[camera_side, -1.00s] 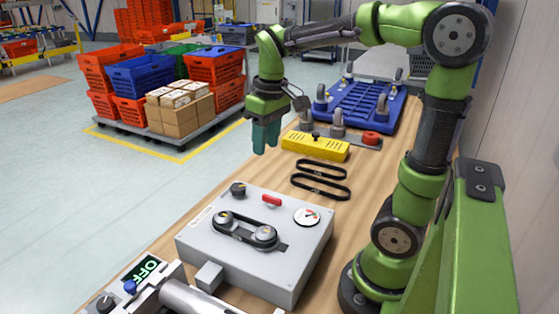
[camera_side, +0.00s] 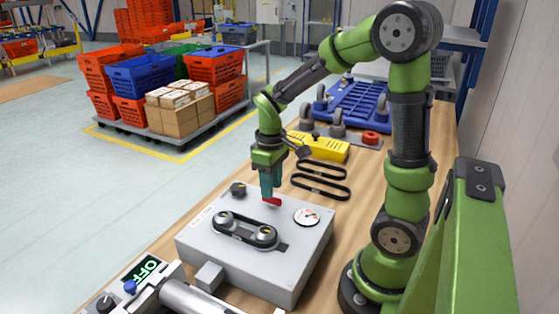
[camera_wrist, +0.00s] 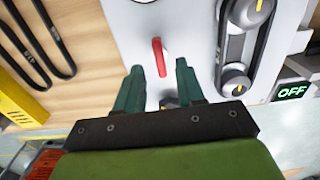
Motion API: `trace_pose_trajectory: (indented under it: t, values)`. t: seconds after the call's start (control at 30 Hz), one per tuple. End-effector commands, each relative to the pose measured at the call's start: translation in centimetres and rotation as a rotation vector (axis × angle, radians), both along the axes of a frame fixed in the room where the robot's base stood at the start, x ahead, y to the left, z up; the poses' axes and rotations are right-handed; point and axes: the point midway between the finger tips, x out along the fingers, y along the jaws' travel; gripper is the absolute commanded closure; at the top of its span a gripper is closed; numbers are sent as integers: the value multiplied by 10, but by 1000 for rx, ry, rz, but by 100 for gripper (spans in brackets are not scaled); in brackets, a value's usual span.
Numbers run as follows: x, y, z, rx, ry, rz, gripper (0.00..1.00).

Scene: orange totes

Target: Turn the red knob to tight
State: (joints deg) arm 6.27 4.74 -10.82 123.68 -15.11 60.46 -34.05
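The red knob (camera_side: 272,201) is a narrow red bar on top of the light grey box (camera_side: 205,240). In the wrist view the red knob (camera_wrist: 160,57) stands upright in the picture, between and just beyond the two green fingertips. My gripper (camera_side: 270,196) is directly above the knob, pointing down. In the wrist view my gripper (camera_wrist: 160,72) is open, with a gap on both sides of the knob. Contact with the knob does not show. A small yellow mark shows between the fingers, partly hidden by the gripper body.
The box also carries a black knob (camera_side: 238,188), a dial gauge (camera_side: 307,216) and a belt around two pulleys (camera_side: 246,230). Loose black belts (camera_side: 319,187) and a yellow block (camera_side: 320,147) lie behind it. A display (camera_side: 146,270) reads OFF.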

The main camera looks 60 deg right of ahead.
Motion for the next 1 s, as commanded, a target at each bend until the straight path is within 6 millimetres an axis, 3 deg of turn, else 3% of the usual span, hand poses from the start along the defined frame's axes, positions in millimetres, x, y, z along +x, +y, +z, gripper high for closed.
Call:
trace_pose_trajectory:
  t: [0.2,0.57,0.83,1.0]
  values:
    - [-1,0,-27,0,3,0,62]
    - [0,0,-32,0,0,-1,62]
    - [0,0,-32,0,-1,-1,100]
    - [0,0,-32,0,-1,-1,100]
